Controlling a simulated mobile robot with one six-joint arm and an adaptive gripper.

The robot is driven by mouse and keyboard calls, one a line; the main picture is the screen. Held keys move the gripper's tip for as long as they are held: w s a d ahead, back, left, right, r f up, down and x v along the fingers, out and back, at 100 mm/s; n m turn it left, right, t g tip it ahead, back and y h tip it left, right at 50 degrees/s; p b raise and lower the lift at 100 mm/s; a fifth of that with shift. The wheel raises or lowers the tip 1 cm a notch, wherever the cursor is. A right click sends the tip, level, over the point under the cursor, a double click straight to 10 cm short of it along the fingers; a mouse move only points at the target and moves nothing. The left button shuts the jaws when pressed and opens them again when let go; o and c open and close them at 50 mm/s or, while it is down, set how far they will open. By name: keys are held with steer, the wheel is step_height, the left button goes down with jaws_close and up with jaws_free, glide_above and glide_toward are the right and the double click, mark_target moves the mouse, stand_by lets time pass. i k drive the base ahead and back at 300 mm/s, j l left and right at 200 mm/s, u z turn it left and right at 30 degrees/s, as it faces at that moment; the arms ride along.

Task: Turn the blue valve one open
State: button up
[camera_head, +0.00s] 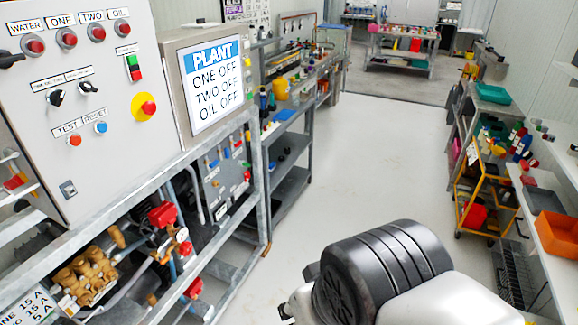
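A grey panel (224,190) stands under the bench frame, below the PLANT sign. It carries small blue parts (214,163) near its top edge and small red parts. They are too small to tell which is valve one or how it is set. Another blue part (173,268) shows low in the frame, among red-handled pipework. My arm's black and white link fills the bottom middle, to the right of the pump frame and apart from it in the picture. My gripper is not in view.
The control cabinet (100,180) with red lamps and switches and the PLANT sign (213,85) read ONE OFF, TWO OFF, OIL OFF. Brass pump parts (88,270) sit below. The aisle floor (345,165) is clear. A yellow trolley (483,190) and shelves stand right.

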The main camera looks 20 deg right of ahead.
mark_target(212, 164)
steer(key=i+j, duration=0.15)
steer(key=i, duration=0.5)
steer(key=i+j, duration=0.1)
steer(key=i, duration=0.6)
steer(key=l+u, duration=0.25)
steer(key=u, duration=0.15)
steer(key=l+u, duration=0.25)
steer(key=u, duration=0.15)
